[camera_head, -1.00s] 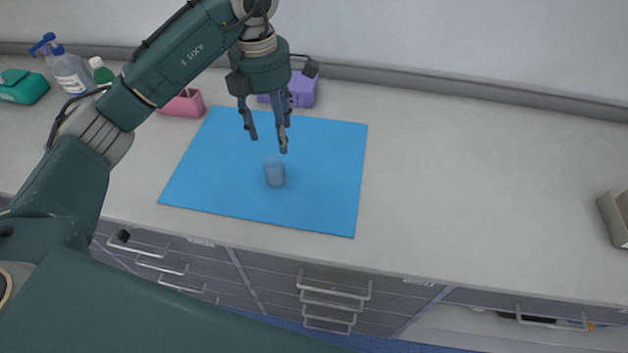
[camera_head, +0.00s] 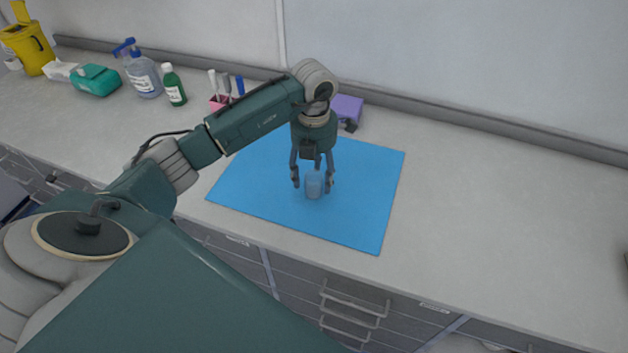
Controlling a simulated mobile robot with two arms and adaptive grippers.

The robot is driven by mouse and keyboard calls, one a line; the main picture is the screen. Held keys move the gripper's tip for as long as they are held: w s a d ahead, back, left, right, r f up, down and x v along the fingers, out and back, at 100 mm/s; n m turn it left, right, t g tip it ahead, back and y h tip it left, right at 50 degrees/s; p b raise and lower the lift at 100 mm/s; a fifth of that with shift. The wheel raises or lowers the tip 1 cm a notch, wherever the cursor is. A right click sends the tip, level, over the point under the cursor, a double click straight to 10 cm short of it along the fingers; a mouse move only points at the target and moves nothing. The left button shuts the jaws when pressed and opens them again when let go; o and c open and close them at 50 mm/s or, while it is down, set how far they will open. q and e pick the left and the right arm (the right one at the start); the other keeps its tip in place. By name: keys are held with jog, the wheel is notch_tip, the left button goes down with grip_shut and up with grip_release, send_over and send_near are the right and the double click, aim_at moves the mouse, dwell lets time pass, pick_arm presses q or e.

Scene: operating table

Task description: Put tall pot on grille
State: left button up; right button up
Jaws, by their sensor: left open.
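A small translucent blue-grey pot (camera_head: 314,189) stands upright on the blue mat (camera_head: 375,205), near the mat's middle. It looks like the tall pot. My left gripper (camera_head: 312,184) points down over it and is open, with one finger on each side of the pot. I cannot tell whether the fingers touch it. I see nothing that I can name as the grille. My right gripper is not in view.
Behind the mat are a purple box (camera_head: 347,110) and a pink holder (camera_head: 217,103) with pens. A green bottle (camera_head: 174,87), a pump bottle (camera_head: 143,76), a teal pack (camera_head: 97,80) and a yellow bin (camera_head: 26,45) stand left. The counter right of the mat is clear.

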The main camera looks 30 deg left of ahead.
pick_arm(q)
jog(key=shift+f, duration=1.1)
jog(key=c, duration=1.4)
jog(key=shift+o, duration=0.2)
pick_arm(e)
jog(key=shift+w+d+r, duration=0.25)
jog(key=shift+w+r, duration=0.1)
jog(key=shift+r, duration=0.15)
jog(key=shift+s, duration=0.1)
